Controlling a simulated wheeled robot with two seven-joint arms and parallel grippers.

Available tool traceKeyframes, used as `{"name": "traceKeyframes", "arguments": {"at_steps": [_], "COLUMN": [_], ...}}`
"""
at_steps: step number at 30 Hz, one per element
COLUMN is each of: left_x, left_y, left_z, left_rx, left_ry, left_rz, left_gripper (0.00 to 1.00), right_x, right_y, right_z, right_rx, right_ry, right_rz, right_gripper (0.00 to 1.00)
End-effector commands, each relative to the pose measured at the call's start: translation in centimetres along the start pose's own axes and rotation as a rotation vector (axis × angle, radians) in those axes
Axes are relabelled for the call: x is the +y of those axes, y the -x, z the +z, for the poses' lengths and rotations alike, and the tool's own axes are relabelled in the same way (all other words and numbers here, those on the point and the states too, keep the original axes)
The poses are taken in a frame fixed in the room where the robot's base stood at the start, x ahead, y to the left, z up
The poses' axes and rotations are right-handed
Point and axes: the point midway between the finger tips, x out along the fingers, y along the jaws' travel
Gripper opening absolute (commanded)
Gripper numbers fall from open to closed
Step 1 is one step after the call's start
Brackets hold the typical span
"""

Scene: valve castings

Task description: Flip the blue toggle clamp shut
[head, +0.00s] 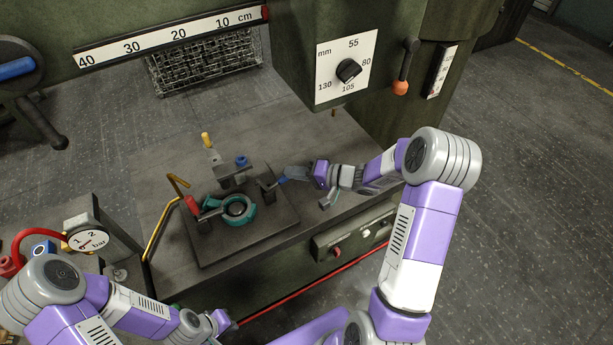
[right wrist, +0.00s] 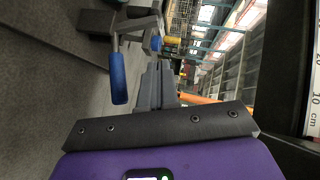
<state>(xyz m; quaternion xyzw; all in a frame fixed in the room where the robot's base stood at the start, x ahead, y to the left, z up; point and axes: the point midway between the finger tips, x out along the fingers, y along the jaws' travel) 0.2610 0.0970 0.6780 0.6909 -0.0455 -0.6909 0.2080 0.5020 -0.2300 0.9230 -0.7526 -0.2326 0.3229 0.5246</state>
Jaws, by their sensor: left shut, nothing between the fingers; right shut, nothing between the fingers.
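In the right wrist view the blue handle (right wrist: 118,78) hangs from a grey bracket, left of my fingers. My right gripper (head: 288,172) is shut and empty, close to the handle; its fingers (right wrist: 156,85) look apart from it in the wrist view. My left gripper (head: 228,322) is shut at the bottom, away from the plate.
A bent yellow pipe (head: 158,228) and a pressure gauge (head: 88,241) are at left. The machine head (head: 347,90) overhangs the back right.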

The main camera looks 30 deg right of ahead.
Motion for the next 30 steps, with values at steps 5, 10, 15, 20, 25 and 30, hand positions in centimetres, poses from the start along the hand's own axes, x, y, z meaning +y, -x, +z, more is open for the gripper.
{"name": "traceKeyframes", "arguments": {"at_steps": [5,10,15,20,25,30], "left_x": [-0.5,-0.8,-0.9,-0.9,-0.9,-0.8], "left_y": [-1.2,-2.1,-2.4,-2.4,-2.3,-2.1], "left_z": [-0.1,-0.1,-0.1,-0.1,-0.1,-0.1], "left_rx": [0.0,0.0,0.0,0.0,0.0,0.0], "left_ry": [0.0,0.0,0.0,0.0,0.0,0.0], "left_rz": [0.0,0.0,0.0,0.0,0.0,0.0], "left_gripper": [0.0,0.0,0.0,0.0,0.0,0.0], "right_x": [0.1,0.1,0.0,0.0,-0.1,-0.3], "right_y": [-3.9,-5.4,-6.1,-6.2,-6.2,-6.6], "right_z": [0.1,2.0,2.7,2.8,2.8,3.0], "right_rx": [-0.003,-0.001,0.001,0.001,0.001,-0.007], "right_ry": [0.002,0.0,0.001,0.001,0.001,0.01], "right_rz": [-0.002,-0.001,0.0,0.0,0.0,0.006], "right_gripper": [0.0,0.0,0.0,0.0,0.0,0.0]}}
